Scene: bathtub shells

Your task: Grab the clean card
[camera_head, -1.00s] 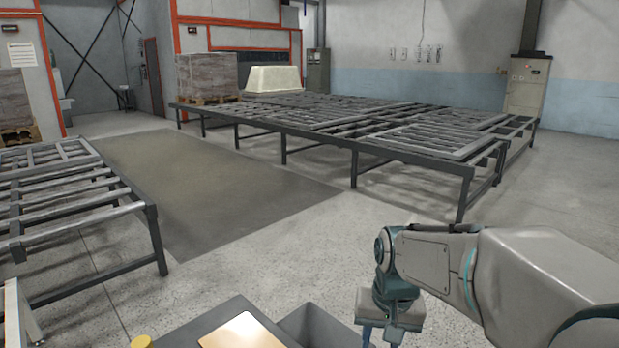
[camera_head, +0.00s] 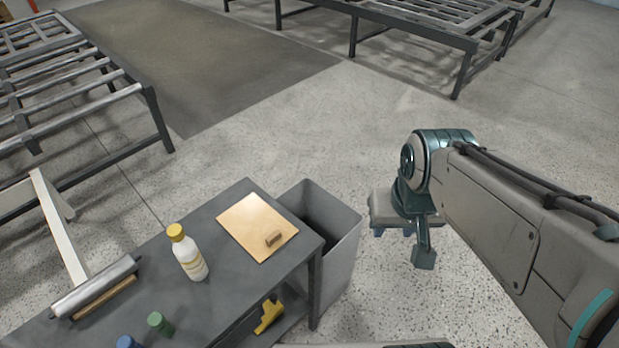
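A flat tan card (camera_head: 250,222) lies on the dark grey top of a small table (camera_head: 225,205), near its far right corner. A small brown block (camera_head: 274,240) rests on the card's near right part. Which card the task calls clean I cannot tell beyond this one; no other card shows. My gripper (camera_head: 402,244) hangs to the right of the table, over the floor and beyond the grey bin. It points down with its fingers apart and nothing visible between them.
A grey bin (camera_head: 342,225) stands against the table's right side. A white bottle with a yellow cap (camera_head: 190,258), a roller (camera_head: 95,287) and green (camera_head: 160,324) and blue (camera_head: 128,342) caps are on the table. A yellow tool (camera_head: 269,315) lies on the lower shelf.

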